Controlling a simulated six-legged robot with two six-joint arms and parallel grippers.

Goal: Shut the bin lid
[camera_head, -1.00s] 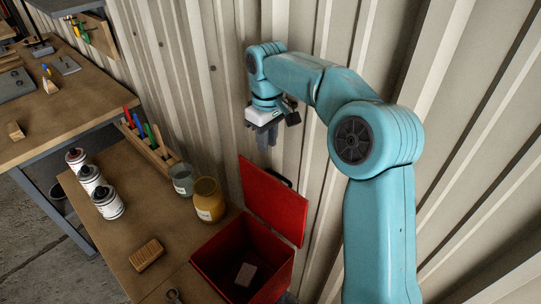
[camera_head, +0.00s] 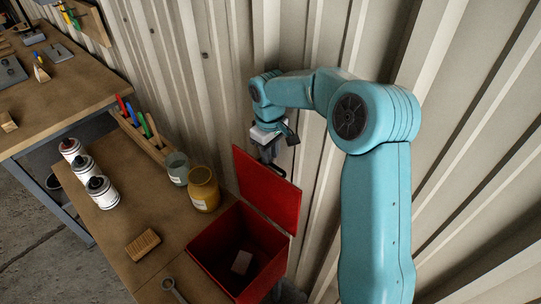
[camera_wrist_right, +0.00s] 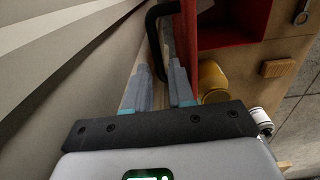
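The red bin (camera_head: 225,235) stands at the right end of the near bench, its lid (camera_head: 266,190) open and raised toward the wall. In the right wrist view the lid (camera_wrist_right: 190,35) shows nearly edge-on, with a black handle (camera_wrist_right: 152,30) on its wall-facing side. My right gripper (camera_head: 268,154) is at the lid's upper edge, partly hidden by it in the head view. In the right wrist view its fingers (camera_wrist_right: 160,75) are apart, and the handle's lower end appears between them; contact is unclear. My left gripper is out of view.
A pale block (camera_head: 241,262) lies inside the bin. A yellow jar (camera_head: 203,188) and a glass jar (camera_head: 177,168) stand close to its left. Spray cans (camera_head: 101,191), a brush block (camera_head: 143,245) and a wrench (camera_head: 173,289) are on the bench. The corrugated wall (camera_head: 310,130) is close behind.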

